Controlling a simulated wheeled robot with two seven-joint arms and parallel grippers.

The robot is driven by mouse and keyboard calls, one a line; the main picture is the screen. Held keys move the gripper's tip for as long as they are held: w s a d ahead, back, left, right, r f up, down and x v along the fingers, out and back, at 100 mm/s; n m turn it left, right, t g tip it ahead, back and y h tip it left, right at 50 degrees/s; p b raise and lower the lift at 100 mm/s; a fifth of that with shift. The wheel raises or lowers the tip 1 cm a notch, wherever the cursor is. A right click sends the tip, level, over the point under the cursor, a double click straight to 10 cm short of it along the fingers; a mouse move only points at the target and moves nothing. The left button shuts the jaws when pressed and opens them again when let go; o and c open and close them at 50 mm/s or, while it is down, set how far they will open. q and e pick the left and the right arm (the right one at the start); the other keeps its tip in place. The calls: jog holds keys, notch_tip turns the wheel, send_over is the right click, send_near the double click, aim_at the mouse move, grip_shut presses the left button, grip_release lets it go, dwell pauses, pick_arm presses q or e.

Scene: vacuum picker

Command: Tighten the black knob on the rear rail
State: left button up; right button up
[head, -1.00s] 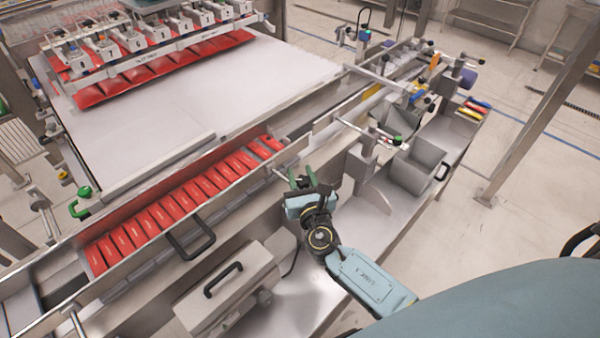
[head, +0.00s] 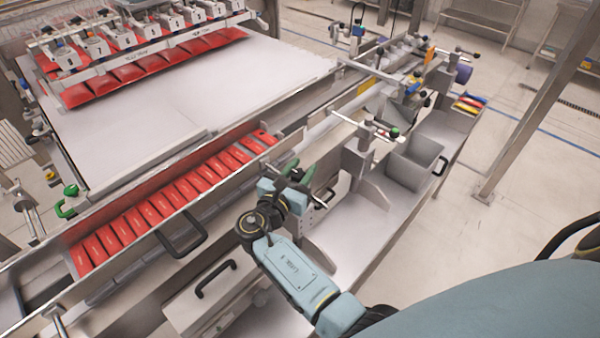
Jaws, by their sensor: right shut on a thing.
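My right gripper (head: 299,172) is at the near side of the steel conveyor rail (head: 335,120), just right of the end of the row of red packs. Its dark green fingers are closed at the rail, and the black knob between them is hidden by the fingers and wrist. My blue right forearm runs from the gripper down to the lower right. My left gripper is not in view.
Red packs (head: 150,210) lie in the trough to the left. A clamp post with a crossbar (head: 365,135) and an open steel bin (head: 415,155) stand to the right.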

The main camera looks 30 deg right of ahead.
jog(key=shift+m+g, duration=0.3)
jog(key=shift+g, duration=0.1)
jog(key=o, duration=1)
jog(key=b+v, duration=0.1)
jog(key=v, duration=0.5)
jog(key=b+v, duration=0.1)
jog(key=v, duration=0.6)
jog(key=shift+s+a+f, duration=0.1)
jog(key=shift+a+f, duration=0.05)
jog(key=shift+f, duration=0.1)
